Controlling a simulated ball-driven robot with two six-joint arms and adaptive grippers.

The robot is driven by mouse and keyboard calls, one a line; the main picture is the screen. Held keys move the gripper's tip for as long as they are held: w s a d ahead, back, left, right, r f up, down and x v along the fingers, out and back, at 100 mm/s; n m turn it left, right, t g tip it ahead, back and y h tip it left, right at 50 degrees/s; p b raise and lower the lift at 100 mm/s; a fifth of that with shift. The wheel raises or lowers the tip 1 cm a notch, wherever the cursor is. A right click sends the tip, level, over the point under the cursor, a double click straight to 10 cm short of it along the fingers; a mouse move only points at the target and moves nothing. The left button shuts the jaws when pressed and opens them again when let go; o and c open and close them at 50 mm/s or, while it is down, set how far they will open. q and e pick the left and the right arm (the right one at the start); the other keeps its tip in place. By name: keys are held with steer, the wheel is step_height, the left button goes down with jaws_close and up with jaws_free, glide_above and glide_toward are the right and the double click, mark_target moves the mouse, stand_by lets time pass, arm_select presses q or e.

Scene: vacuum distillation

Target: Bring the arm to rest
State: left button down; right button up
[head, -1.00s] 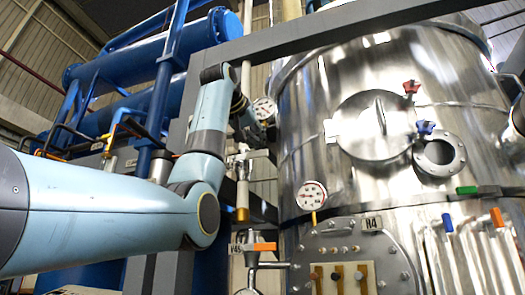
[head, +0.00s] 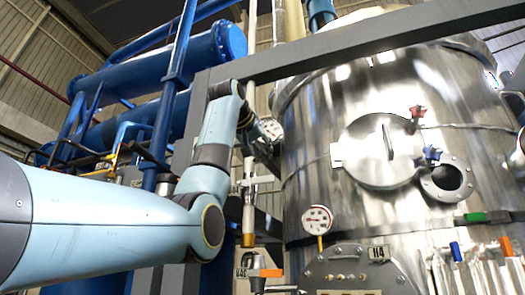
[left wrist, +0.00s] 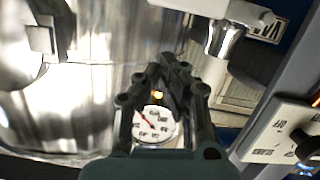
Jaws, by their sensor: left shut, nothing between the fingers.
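My left arm (head: 110,220) comes in from the left, bends at the elbow and rises to the wrist. My left gripper (head: 267,152) is near the left side of the steel vessel (head: 350,110), in front of or beside an upper dial gauge (head: 272,128). In the left wrist view, the dark fingers of the gripper (left wrist: 168,62) meet at their tips, shut and empty. A white gauge with a red needle (left wrist: 156,124) shows between the finger links there. Whether the gripper touches anything is unclear. My right gripper is not in view.
A grey beam (head: 330,45) crosses above the arm. Blue pipework (head: 160,70) stands behind it. A lower gauge (head: 317,220), a valve with an orange handle (head: 268,273) and a round hatch (head: 380,150) are to the right. A labelled panel (left wrist: 280,130) is in the wrist view.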

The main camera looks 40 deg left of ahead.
arm_select(q)
steer(key=b+v, duration=0.5)
steer(key=v, duration=0.4)
steer(key=shift+s+d+r, duration=0.2)
steer(key=shift+s, duration=0.05)
